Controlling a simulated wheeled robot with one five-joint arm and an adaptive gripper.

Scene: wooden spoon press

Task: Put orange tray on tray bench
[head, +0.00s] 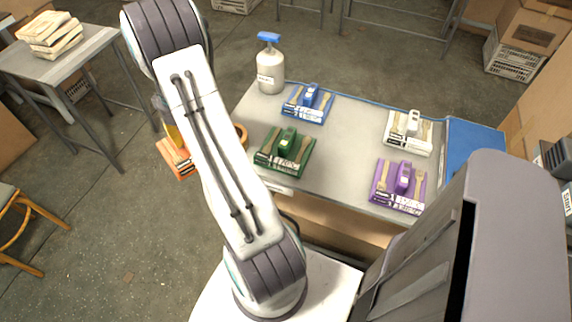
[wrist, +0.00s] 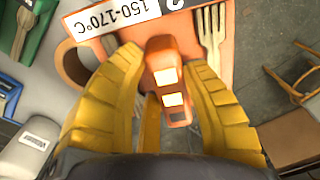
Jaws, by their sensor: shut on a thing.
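The orange tray (head: 177,160) hangs off the left side of the grey table, partly hidden behind my arm in the head view. In the wrist view the orange tray (wrist: 215,90) carries a wooden fork and a label reading 150-170°C. My gripper (wrist: 160,62) has its yellow fingers closed on either side of the tray's upright orange handle (wrist: 163,88). The tray appears held above the floor. No bench is marked as the tray bench; a grey-topped table (head: 85,50) with stacked pale books stands at the upper left.
The grey table (head: 345,130) bears blue (head: 308,103), green (head: 284,152), white (head: 409,132) and purple (head: 398,186) trays and a blue-topped bottle (head: 270,65). A wooden chair (head: 25,225) stands at the left. Open floor (head: 110,200) lies between.

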